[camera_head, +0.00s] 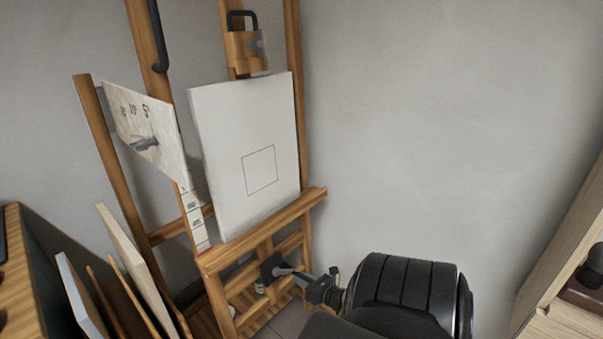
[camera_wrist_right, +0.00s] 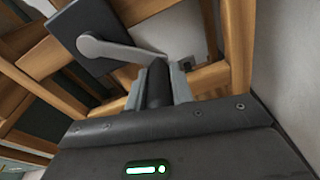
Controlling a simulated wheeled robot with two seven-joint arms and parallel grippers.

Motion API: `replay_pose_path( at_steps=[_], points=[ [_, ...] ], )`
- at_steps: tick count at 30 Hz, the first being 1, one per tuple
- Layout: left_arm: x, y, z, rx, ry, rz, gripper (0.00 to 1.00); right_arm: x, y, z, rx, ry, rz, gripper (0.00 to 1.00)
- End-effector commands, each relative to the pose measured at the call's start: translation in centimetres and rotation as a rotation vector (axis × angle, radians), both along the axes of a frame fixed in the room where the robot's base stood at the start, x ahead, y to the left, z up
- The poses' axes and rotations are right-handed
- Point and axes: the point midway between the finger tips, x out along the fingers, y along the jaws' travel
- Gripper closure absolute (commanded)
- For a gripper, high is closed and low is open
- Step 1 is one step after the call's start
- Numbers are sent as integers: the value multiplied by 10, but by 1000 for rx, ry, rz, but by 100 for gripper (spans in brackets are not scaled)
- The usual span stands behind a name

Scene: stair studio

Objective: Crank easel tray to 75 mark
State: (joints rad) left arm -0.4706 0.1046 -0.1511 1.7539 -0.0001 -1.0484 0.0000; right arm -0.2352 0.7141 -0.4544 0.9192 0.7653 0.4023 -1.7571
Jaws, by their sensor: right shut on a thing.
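The wooden easel stands against the wall, its tray (camera_head: 262,232) carrying a white canvas (camera_head: 247,150) with a thin square outline. A paper scale strip (camera_head: 196,226) runs up the left upright beside the tray, with a red mark near its bottom; its numbers are too small to read. The crank sits below the tray, with a dark housing and a grey arm (camera_wrist_right: 120,48). My right gripper (camera_head: 322,290) is shut on the crank's dark handle (camera_wrist_right: 157,84), which stands between the fingers in the right wrist view. My left gripper is not in view.
A wooden clamp block with a black handle (camera_head: 246,50) sits above the canvas. Leaning boards (camera_head: 130,262) stand at lower left, and a wooden cabinet (camera_head: 565,250) is at right. The wall between is bare.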

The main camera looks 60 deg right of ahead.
Motion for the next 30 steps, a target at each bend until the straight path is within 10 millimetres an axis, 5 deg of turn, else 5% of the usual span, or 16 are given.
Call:
replay_pose_path(
  at_steps=[10,11,15,25,30],
  points=[
    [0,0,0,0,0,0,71,-1,-2,0,-5,3,-5,100],
    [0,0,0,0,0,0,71,-1,-2,0,-4,2,-5,74],
    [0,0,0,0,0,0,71,0,-2,0,-3,1,-2,56],
    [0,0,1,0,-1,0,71,-2,0,1,-2,0,0,55],
    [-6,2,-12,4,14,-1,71,-23,5,5,0,3,0,55]
  ],
)
